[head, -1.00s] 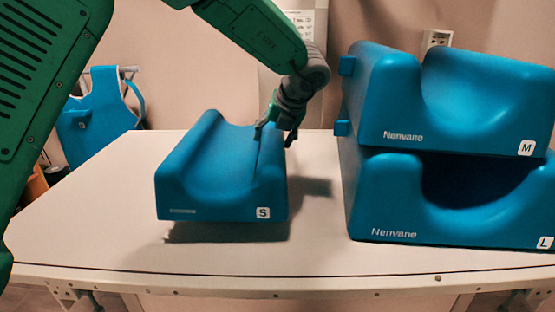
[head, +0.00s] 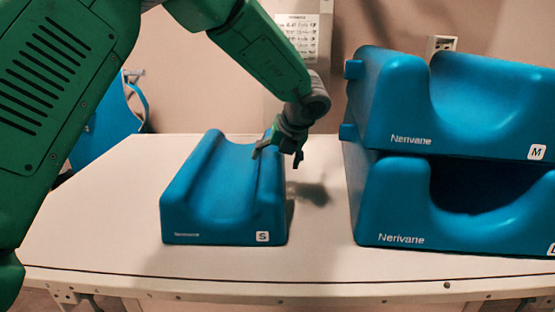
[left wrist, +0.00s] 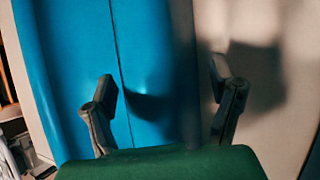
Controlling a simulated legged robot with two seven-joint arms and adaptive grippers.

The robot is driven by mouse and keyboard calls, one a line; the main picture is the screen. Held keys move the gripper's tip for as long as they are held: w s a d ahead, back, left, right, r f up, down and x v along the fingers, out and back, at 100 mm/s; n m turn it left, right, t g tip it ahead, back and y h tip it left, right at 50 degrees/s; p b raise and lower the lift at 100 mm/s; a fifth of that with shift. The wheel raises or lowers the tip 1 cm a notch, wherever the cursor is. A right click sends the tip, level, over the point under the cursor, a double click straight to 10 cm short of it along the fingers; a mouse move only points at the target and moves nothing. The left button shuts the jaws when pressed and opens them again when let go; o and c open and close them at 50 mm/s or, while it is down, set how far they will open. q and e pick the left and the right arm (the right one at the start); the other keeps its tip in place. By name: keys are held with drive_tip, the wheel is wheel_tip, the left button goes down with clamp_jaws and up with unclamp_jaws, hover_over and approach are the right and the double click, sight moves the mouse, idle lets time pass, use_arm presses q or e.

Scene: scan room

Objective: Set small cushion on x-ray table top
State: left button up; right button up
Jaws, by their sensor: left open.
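The small blue cushion (head: 222,190), marked S, rests flat on the white table top (head: 90,225), with its hollow facing up. My left gripper (head: 276,157) is open and empty just above the cushion's right edge. One finger is over the blue side and the other is to the right of it, over the table. The left wrist view shows the open left gripper (left wrist: 163,88) in front of the cushion (left wrist: 75,70), its fingers wide apart and apparently clear of it. My right gripper is out of view.
Two larger blue cushions are stacked on the table's right: M (head: 390,115) on top of L (head: 395,205). A blue apron (head: 112,125) hangs behind the table at left. A strip of table is free between the small cushion and the stack.

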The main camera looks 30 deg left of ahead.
use_arm(q)
drive_tip(key=v, duration=0.2)
drive_tip(key=p+v, duration=0.1)
drive_tip(key=v, duration=0.1)
drive_tip(key=shift+s+a+r, duration=0.1)
drive_tip(key=shift+a+r, duration=0.1)
drive_tip(key=shift+r, duration=0.15)
drive_tip(key=v, duration=0.6)
drive_tip(key=shift+d+r+p, duration=0.2)
drive_tip(key=shift+d+p, duration=0.1)
drive_tip(key=shift+p, duration=0.05)
drive_tip(key=shift+s, duration=0.15)
